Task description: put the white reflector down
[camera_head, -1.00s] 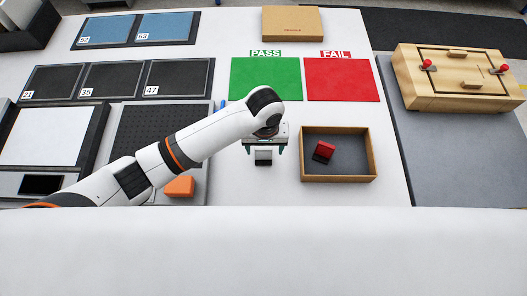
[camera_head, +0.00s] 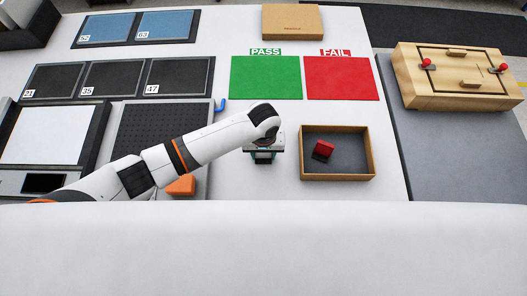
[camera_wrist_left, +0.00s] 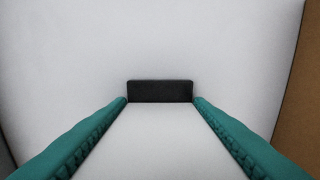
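The white reflector (camera_wrist_left: 159,140) is a pale block with a black end. In the left wrist view it lies between the two teal fingers of my left gripper (camera_wrist_left: 160,100), which press along both its sides. In the head view my left gripper (camera_head: 263,157) points down at the white table, left of the cardboard tray, and mostly hides the reflector. I cannot tell whether the reflector touches the table. My right gripper is not in view.
An open cardboard tray (camera_head: 349,175) holding a red part (camera_head: 323,150) is close on the right. The green PASS mat (camera_head: 265,78) and red FAIL mat (camera_head: 341,78) lie behind. An orange block (camera_head: 181,186) lies left, under my arm. White table between is clear.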

